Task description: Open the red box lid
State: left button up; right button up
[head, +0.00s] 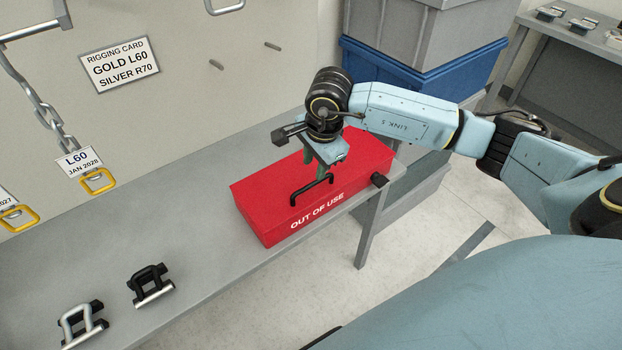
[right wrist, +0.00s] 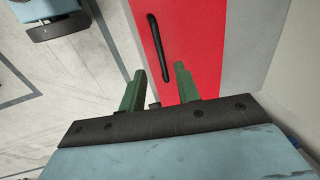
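The red box (head: 262,190), marked "OUT OF USE", sits on the grey bench with its lid closed. A black bar handle (head: 311,191) rises from the lid; the handle also shows in the right wrist view (right wrist: 158,50). My right gripper (head: 323,172) is over the lid, close to the handle. In the right wrist view its two green fingers (right wrist: 160,70) are apart with nothing between them. The handle lies beyond the fingertips there, and no contact shows. The arm hides part of the box's far side. My left gripper is not in view.
Chains with tags hang on the wall panel (head: 200,110). Stacked grey and blue crates (head: 425,70) stand behind the box.

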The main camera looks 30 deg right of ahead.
aim_at(310, 184)
jog(key=f, duration=0.3)
jog(key=w+f, duration=0.1)
jog(key=f, duration=0.2)
jog(key=shift+w+a+f, duration=0.1)
jog(key=shift+w+f, duration=0.1)
jog(key=shift+f, duration=0.2)
grip_shut()
